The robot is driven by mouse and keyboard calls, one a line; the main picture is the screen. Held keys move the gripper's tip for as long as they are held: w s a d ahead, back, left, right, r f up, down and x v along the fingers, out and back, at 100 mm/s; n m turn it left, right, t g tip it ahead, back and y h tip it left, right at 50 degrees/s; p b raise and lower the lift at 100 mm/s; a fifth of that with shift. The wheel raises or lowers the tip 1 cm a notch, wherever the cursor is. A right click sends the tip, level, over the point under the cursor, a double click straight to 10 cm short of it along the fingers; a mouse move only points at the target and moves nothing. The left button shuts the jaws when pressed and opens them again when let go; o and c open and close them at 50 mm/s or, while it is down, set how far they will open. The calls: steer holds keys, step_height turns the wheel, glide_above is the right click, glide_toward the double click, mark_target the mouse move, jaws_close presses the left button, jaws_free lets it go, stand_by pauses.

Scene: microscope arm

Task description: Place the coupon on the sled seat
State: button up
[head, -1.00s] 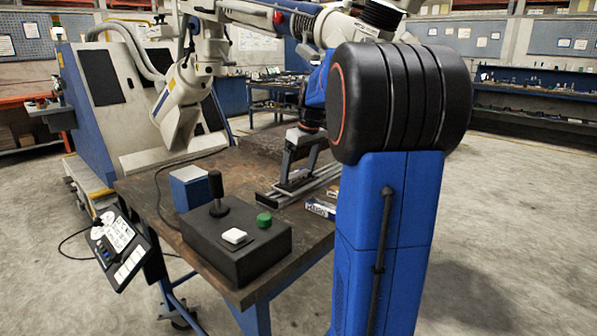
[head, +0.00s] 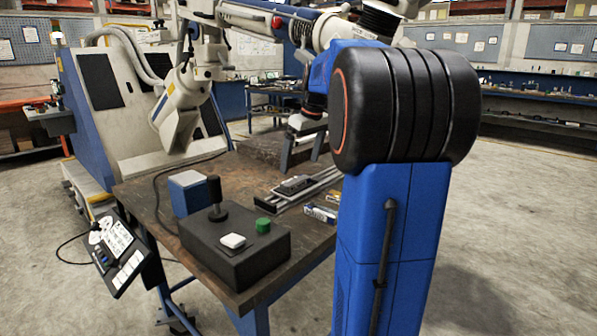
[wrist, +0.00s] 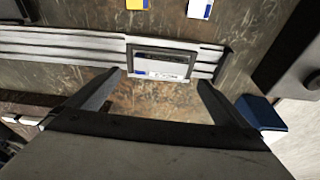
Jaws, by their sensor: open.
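The coupon (wrist: 160,60) looks like a dark plate with a white and blue label strip, lying within the sled's grey frame (wrist: 190,67) in the wrist view. In the head view the sled (head: 292,186) sits on the metal rail (head: 318,184), with a dark top. My gripper (head: 300,165) is open and above the table, just behind the sled in the head view. In the wrist view the fingers of my gripper (wrist: 159,80) are spread apart and empty, with the coupon just past their tips. Whether the coupon lies fully flat is too small to tell.
A black control box (head: 235,252) with a joystick and buttons stands at the table's near end. A blue box (head: 188,192) stands behind it. Small labelled boxes (head: 320,213) lie beside the rail. The microscope arm (head: 178,112) hangs over the table's far left side.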

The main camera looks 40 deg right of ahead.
steer(key=v, duration=0.5)
steer(key=shift+s+r, duration=0.1)
steer(key=shift+r, duration=0.25)
